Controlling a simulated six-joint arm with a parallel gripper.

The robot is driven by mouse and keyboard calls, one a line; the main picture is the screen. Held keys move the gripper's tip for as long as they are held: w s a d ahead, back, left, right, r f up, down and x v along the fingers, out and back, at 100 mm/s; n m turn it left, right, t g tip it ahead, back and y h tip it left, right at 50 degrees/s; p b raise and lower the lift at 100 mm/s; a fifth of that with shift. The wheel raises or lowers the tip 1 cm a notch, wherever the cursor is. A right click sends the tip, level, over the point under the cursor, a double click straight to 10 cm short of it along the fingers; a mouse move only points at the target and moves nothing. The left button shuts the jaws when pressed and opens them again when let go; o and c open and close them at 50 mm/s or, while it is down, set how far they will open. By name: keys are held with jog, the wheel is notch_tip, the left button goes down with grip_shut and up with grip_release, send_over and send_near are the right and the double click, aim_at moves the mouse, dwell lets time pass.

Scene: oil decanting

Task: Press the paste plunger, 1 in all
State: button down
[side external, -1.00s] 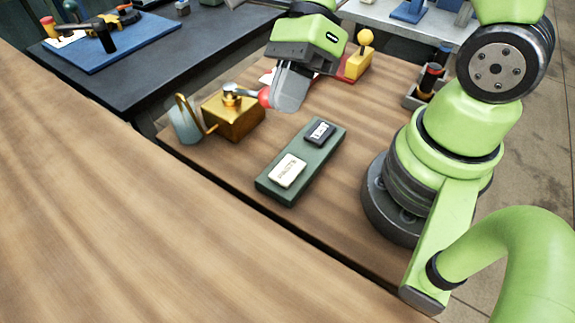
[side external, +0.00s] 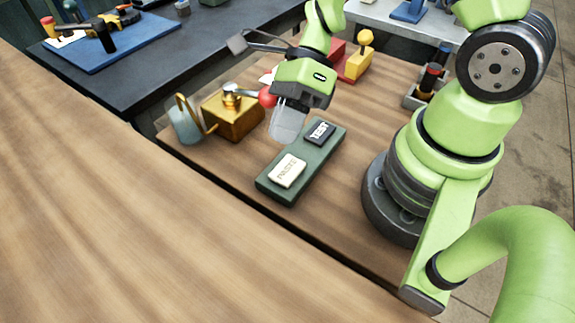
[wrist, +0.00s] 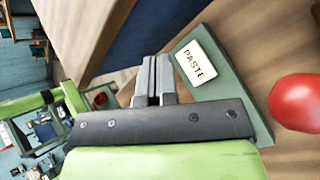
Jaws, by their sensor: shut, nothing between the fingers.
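The paste plunger is a cream button marked PASTE (side external: 287,171) at the near end of a dark green base (side external: 270,190). It also shows in the wrist view (wrist: 195,63), just right of my fingertips. A dark button marked TEST (side external: 320,132) sits at the far end of the same base; it is out of sight in the wrist view. My gripper (side external: 284,137) is shut and empty. It hangs above the table near the base, up and left of the PASTE button in the side view, and looks apart from it.
A brass box (side external: 233,118) with a lever ending in a red ball (side external: 267,97) stands close left of my gripper; the ball is also at right in the wrist view (wrist: 297,102). A yellow knobbed block (side external: 358,62) stands behind. Bare table lies right of the base.

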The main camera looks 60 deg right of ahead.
aim_at(284, 166)
jog(key=shift+f, duration=2.5)
jog(key=shift+f, duration=0.1)
jog(key=shift+f, duration=0.3)
jog(key=shift+w+f, duration=0.1)
jog(key=shift+f, duration=0.35)
dwell(0.6)
jog(key=shift+w+r, duration=0.15)
jog(key=shift+r, duration=0.75)
